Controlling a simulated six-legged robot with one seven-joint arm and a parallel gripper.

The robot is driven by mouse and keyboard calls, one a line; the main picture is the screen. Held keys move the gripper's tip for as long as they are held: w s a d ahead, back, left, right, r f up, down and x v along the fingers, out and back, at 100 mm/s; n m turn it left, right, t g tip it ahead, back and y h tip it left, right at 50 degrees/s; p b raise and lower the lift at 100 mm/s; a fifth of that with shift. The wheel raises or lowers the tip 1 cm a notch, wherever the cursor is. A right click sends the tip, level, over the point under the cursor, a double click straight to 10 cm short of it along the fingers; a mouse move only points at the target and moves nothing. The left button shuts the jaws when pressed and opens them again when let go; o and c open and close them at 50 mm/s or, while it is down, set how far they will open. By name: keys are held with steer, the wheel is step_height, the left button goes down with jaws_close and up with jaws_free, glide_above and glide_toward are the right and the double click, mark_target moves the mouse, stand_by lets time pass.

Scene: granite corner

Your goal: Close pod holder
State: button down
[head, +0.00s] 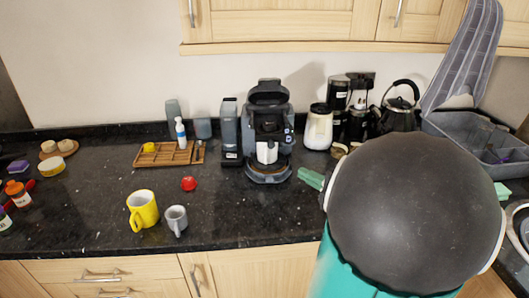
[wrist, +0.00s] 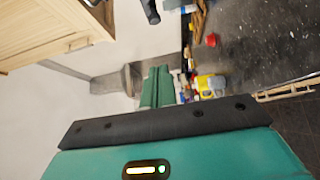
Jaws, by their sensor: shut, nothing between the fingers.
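The dark grey coffee machine (head: 268,128) stands at the back middle of the counter in the head view. Its rounded top lid (head: 268,93), apparently the pod holder, is raised with a gap below it. A white mug (head: 267,152) sits under the spout. In the wrist view my gripper (wrist: 157,72) shows two green fingers together, shut and empty. I cannot make out the coffee machine clearly in the wrist view. In the head view my dark rounded arm link fills the lower right, and my gripper cannot be told apart there.
A yellow mug (head: 143,210) and grey cup (head: 176,219) stand near the front edge. A red item (head: 189,184) lies behind them. A white jug (head: 318,127) and black kettle (head: 400,107) stand right of the machine. Cupboards (head: 300,20) hang above. The counter's front middle is clear.

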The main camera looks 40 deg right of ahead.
mark_target(283, 140)
steer(key=w+d, duration=0.1)
steer(key=w, duration=1.2)
steer(key=shift+d, duration=0.3)
steer(key=w+d, duration=0.2)
steer(key=w, duration=0.1)
steer(key=w+d, duration=0.3)
